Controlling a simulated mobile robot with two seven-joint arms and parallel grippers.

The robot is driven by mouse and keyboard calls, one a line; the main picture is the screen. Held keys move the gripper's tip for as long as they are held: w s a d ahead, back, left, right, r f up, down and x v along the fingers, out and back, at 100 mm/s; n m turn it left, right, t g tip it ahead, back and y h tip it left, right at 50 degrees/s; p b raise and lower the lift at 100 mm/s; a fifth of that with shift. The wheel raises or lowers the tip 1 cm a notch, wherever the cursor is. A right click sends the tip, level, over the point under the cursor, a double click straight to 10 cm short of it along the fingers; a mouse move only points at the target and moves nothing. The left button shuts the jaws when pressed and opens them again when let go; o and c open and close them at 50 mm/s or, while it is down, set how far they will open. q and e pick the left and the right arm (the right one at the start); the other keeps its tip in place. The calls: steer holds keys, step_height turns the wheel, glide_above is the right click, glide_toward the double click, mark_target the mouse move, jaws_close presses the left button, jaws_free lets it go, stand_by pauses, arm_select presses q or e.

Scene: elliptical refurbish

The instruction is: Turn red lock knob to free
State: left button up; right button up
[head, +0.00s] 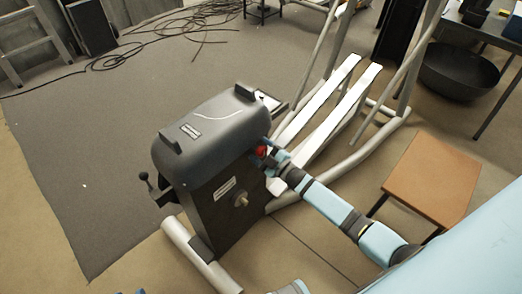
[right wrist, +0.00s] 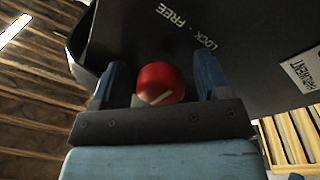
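The red lock knob (right wrist: 160,80) has a pale pointer line and sits on the dark housing of the elliptical machine (head: 215,145). In the head view the knob (head: 260,151) is a small red spot on the housing's right side, partly covered by my right gripper (head: 268,152). In the right wrist view the right gripper (right wrist: 162,80) is open, with one finger on each side of the knob and a narrow gap showing at each side. White "LOCK · FREE" lettering (right wrist: 190,25) is on the panel beyond the knob.
White foot rails (head: 320,100) and grey tubes extend behind the machine. A brown-topped stool (head: 433,178) stands right of my right arm. A black crank handle (head: 153,185) sticks out at the housing's left. Cables (head: 150,50) lie on the grey mat.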

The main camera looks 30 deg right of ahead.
arm_select(q)
steer(key=shift+s+a+f+p, duration=0.1)
steer(key=shift+s+a+p, duration=0.05)
steer(key=shift+p, duration=0.6)
arm_select(e)
steer(key=v, duration=1.3)
steer(key=shift+s+d, duration=0.15)
steer(key=shift+s, duration=0.2)
arm_select(q)
steer(key=shift+r, duration=0.25)
arm_select(e)
steer(key=shift+s, duration=0.15)
